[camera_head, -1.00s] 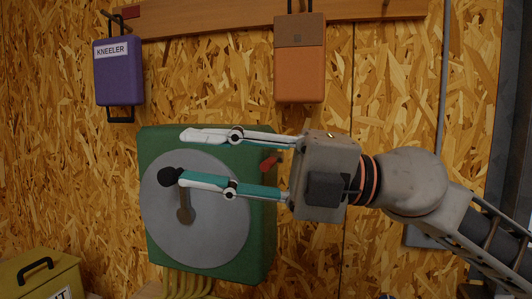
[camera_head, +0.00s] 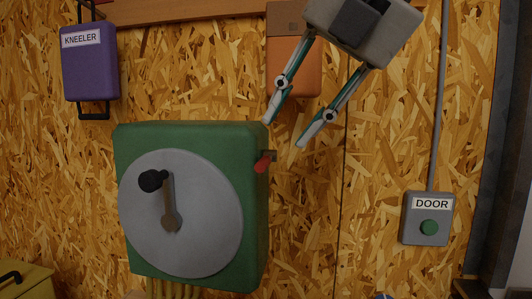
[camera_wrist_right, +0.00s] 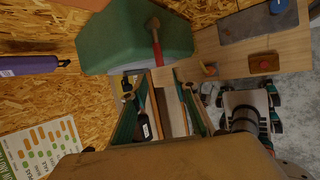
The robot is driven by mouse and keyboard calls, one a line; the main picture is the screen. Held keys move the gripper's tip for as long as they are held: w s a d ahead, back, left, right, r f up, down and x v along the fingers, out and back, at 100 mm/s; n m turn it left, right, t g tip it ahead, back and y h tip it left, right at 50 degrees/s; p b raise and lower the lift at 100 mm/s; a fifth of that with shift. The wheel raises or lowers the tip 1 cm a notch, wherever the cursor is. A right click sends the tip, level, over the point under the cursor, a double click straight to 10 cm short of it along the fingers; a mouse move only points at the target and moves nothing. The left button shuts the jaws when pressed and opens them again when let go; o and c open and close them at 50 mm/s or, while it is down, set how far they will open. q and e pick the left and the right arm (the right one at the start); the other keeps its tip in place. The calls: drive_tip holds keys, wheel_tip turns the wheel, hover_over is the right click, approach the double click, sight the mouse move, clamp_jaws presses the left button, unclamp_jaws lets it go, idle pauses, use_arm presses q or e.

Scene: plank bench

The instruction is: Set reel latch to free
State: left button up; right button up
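The reel is a green box (camera_head: 190,137) on the chipboard wall, with a grey disc (camera_head: 210,240) and a black-knobbed crank (camera_head: 168,205) on its front. The red latch lever (camera_head: 262,162) sticks out of the box's right side, its tip low and towards the front. My right gripper (camera_head: 285,132) is above and right of the latch, fingers apart, pointing down and left. In the right wrist view, the red lever (camera_wrist_right: 155,42) lies beyond the open, empty fingers (camera_wrist_right: 160,92), apart from them. Any latch marking is unreadable. My left gripper is out of view.
An orange case (camera_head: 285,55) hangs behind my right gripper, and a purple KNEELER case (camera_head: 90,70) hangs at upper left. A grey DOOR box with a green button (camera_head: 430,228) is at right. A yellow box (camera_head: 30,285) stands at lower left.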

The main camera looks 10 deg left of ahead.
sight(264, 163)
drive_tip(key=p+x, duration=0.1)
drive_tip(key=x, duration=0.6)
drive_tip(key=shift+w+a+f, duration=0.1)
drive_tip(key=shift+f, duration=0.15)
clamp_jaws()
